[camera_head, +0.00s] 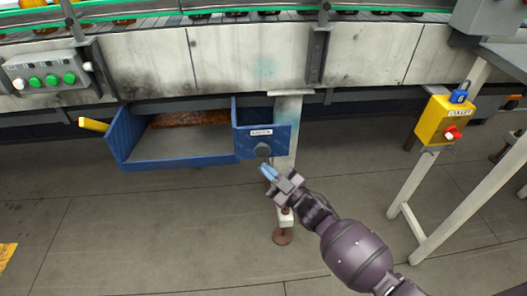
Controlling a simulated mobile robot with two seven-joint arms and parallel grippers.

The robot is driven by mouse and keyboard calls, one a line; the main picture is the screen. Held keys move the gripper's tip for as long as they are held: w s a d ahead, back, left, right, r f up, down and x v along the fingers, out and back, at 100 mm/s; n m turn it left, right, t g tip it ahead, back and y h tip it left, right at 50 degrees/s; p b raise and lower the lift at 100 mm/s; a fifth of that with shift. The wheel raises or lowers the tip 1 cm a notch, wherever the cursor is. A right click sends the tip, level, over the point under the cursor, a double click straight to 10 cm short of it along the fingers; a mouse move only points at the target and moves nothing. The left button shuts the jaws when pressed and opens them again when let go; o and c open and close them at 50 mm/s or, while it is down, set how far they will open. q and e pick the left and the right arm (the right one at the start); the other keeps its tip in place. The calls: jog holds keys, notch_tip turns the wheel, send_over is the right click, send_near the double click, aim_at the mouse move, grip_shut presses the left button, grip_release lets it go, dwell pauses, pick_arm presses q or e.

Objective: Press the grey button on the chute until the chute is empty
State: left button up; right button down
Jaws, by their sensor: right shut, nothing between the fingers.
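The blue chute (180,163) is mounted under the conveyor, left of centre. Its open tray has a grey floor, with a rusty brown patch (190,118) at the back; I cannot tell whether that is contents or surface. The round dark grey button (262,150) sits on the chute's blue front panel, below a small white label. My right gripper (268,172) is shut and empty, its bluish fingertips just below and slightly right of the button, seemingly apart from it. My left gripper is not in view. No bottle is clearly visible in the chute.
The conveyor's grey side wall (230,60) runs across above the chute. A panel with green buttons (45,80) is at the left. A pale support leg (287,130) stands behind the chute's right end.

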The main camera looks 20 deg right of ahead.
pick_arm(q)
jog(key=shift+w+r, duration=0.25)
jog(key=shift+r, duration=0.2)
pick_arm(e)
jog(key=shift+s+a, duration=0.3)
jog(key=shift+s, duration=0.65)
jog(key=s+d+f+m+g+h, duration=0.2)
jog(key=s+f+m+g+h, duration=0.1)
jog(key=s, duration=0.9)
jog(key=s+d+f+m+g+h, duration=0.2)
jog(key=s+d+m+g+h, duration=0.1)
jog(key=s, duration=0.8)
jog(key=s+d+f+m+g+h, duration=0.2)
jog(key=s+f+m+g+h, duration=0.1)
jog(key=s, duration=0.9)
pick_arm(q)
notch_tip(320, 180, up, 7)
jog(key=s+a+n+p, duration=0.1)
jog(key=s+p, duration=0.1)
jog(key=p, duration=1.1)
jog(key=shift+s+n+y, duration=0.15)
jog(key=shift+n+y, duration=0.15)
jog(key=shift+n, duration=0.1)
pick_arm(e)
notch_tip(320, 180, up, 10)
jog(key=t, duration=0.1)
jog(key=shift+s+d+m+h, duration=0.15)
jog(key=shift+s+m+h, duration=0.1)
jog(key=shift+m+h, duration=0.15)
